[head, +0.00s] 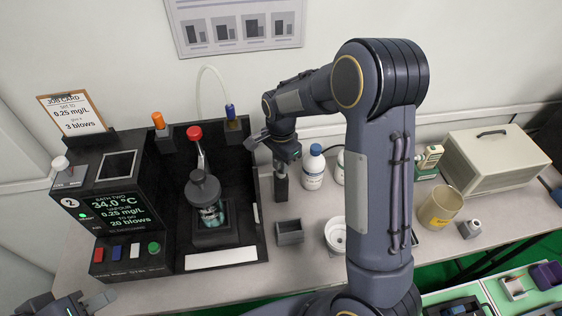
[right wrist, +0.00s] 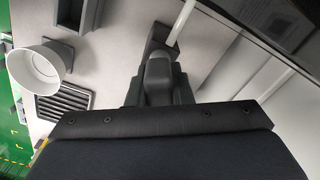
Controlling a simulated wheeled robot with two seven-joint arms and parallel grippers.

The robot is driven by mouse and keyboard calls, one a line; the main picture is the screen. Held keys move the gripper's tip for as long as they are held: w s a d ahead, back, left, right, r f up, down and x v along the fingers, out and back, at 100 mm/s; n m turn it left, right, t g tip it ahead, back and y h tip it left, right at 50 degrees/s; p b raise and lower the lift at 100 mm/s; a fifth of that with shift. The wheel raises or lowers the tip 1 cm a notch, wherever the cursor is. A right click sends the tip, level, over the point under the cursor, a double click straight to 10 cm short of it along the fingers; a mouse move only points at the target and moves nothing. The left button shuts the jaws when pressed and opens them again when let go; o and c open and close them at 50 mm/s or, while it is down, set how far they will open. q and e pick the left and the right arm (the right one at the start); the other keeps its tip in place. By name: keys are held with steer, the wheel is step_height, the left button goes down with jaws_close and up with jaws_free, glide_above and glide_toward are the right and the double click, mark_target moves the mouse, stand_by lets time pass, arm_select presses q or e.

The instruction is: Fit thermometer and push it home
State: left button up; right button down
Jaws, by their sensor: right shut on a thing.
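My right gripper (head: 283,160) points down over a narrow dark stand (head: 281,187), right of the black bath station. In the right wrist view its fingers (right wrist: 157,68) are shut, and a pale rod (right wrist: 182,20) shows at their tips beside a dark block. The fingers hide most of what they hold; I cannot tell whether it is the thermometer. A grey jar (head: 206,190) sits in the station, with a red-capped pale stem (head: 196,136) at its top. My left gripper (head: 80,304) is partly cut off at the bottom left, and its opening is unclear.
The station display (head: 118,207) reads 34.0 °C. An orange-capped piece (head: 158,122) and a blue-banded hose end (head: 231,111) stand in holders behind the jar. A grey open box (head: 290,231), a white cup (head: 335,236) and a white bottle (head: 314,170) are near the right gripper.

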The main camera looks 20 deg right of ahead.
steer(key=c, duration=1.2)
jaws_free()
step_height(320, 180, up, 7)
steer(key=shift+f+b, duration=0.1)
steer(key=shift+b, duration=0.2)
steer(key=shift+r, duration=0.5)
